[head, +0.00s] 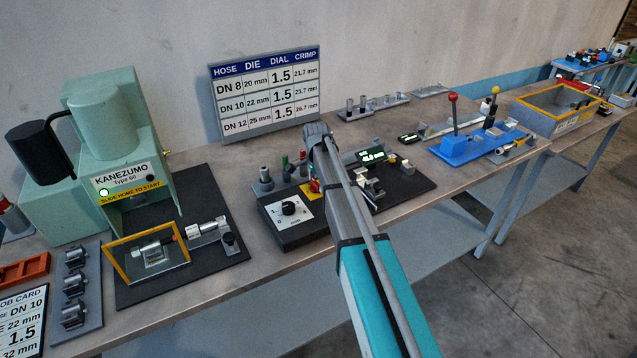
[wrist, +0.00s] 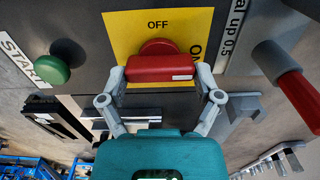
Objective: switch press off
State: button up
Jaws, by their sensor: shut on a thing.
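The red switch handle (wrist: 160,68) sits on a yellow plate (wrist: 122,28) marked OFF at the top and ON at the right in the wrist view. The handle lies crosswise, with a white mark at its right end, on the ON side. My gripper (wrist: 160,82) has a finger at each end of the handle and is shut on it. In the head view the yellow plate (head: 306,192) shows beside my arm; my fingertips are mostly hidden there. The green press (head: 100,130) stands at left with a pale green lamp (head: 103,192) on its front.
A green START button (wrist: 52,70) is left of the plate, and a red-tipped grey lever (wrist: 298,95) is to the right. The control box has a dial (head: 291,208). A blue fixture (head: 470,148) with levers stands right. A hose chart (head: 266,92) stands behind.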

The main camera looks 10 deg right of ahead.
jog(key=shift+w+a, duration=0.1)
jog(key=shift+a, duration=0.1)
jog(key=n, duration=0.3)
jog(key=shift+a, duration=0.1)
jog(key=n, duration=0.5)
jog(key=shift+n, duration=0.4)
jog(key=n, duration=0.4)
jog(key=shift+n, duration=2.6)
jog(key=o, duration=0.9)
